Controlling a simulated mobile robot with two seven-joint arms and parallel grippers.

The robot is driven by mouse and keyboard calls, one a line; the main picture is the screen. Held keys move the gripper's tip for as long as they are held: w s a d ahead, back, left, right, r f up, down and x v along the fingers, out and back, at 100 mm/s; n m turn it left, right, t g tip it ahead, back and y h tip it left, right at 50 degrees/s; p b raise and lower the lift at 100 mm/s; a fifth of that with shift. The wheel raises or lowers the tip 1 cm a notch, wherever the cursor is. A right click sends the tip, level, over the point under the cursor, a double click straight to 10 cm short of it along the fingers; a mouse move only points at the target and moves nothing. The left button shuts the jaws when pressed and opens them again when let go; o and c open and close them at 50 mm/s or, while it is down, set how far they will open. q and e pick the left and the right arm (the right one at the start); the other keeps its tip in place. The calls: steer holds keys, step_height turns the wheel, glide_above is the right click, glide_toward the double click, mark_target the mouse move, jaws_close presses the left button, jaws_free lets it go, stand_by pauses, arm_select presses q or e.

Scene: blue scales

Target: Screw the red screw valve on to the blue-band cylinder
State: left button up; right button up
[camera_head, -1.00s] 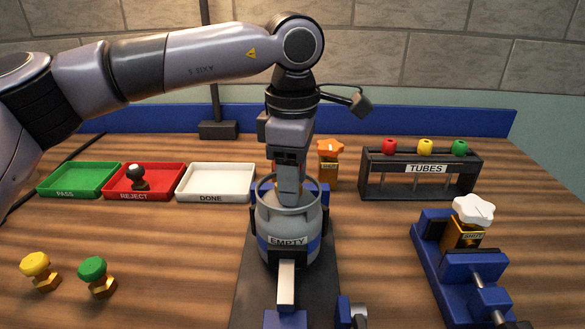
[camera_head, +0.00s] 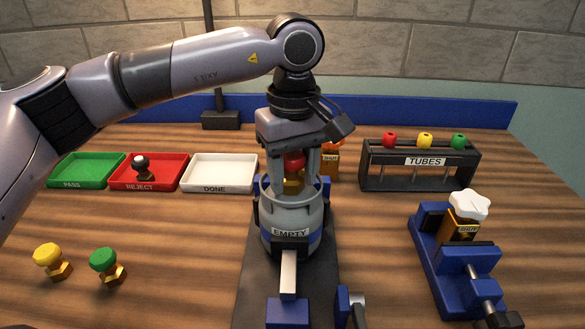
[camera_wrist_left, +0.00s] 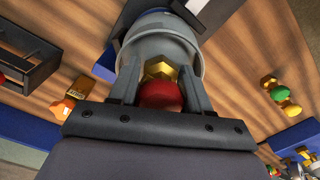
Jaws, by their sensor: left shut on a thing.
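The red screw valve (camera_head: 294,160), a red knob on a brass body, stands upright at the mouth of the blue-band cylinder (camera_head: 290,219). The grey cylinder, labelled EMPTY, stands clamped upright in the middle of the table. My left gripper (camera_head: 293,170) points down from above, shut on the red screw valve, with one finger on each side. The left wrist view shows the red knob (camera_wrist_left: 160,95) between the fingers and the brass part (camera_wrist_left: 159,70) at the collar opening. How deep the thread sits is hidden. My right gripper is not in view.
A yellow valve (camera_head: 50,260) and a green valve (camera_head: 105,264) lie at the front left. Green, red and white (camera_head: 221,169) trays stand at the back left. The TUBES rack (camera_head: 419,176) stands behind right, and a blue vise (camera_head: 452,262) holds a white-knobbed valve.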

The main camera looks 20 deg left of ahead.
arm_select(q)
steer(key=o, duration=1.2)
steer(key=shift+w+r, duration=0.15)
steer(key=shift+w, duration=0.2)
steer(key=shift+s, duration=0.1)
